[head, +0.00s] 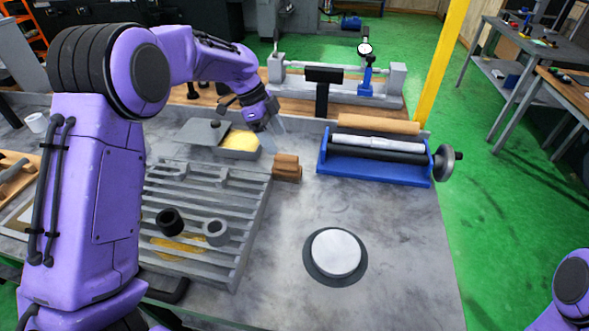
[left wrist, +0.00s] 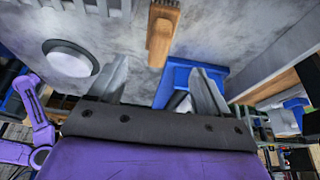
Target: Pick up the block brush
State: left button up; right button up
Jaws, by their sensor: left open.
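The block brush (head: 287,168), a small brown wooden block, lies on the grey worktop between the slatted rack and the blue roller stand. In the left wrist view the brush (left wrist: 162,28) is at the top middle, beyond the fingertips. My left gripper (head: 272,124) is above and behind the brush in the head view, apart from it. In the left wrist view its two fingers (left wrist: 160,78) are spread with nothing between them. My right gripper is not in view; only part of my right arm shows at the lower right.
A blue stand (head: 375,170) with rollers and a handwheel is close right of the brush. A slatted grey rack (head: 205,205) with small rings is left, and a tray with yellow contents (head: 240,142) behind. A round white-topped disc (head: 336,253) is in front; worktop around it is clear.

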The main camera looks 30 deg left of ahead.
aim_at(289, 167)
pick_arm(q)
jog(key=shift+f, duration=0.45)
jog(key=p+x, duration=0.3)
jog(key=x, duration=0.6)
jog(key=shift+s+d+f, duration=0.1)
jog(key=shift+d+f, duration=0.2)
jog(key=shift+f, duration=0.25)
jog(key=c, duration=1.2)
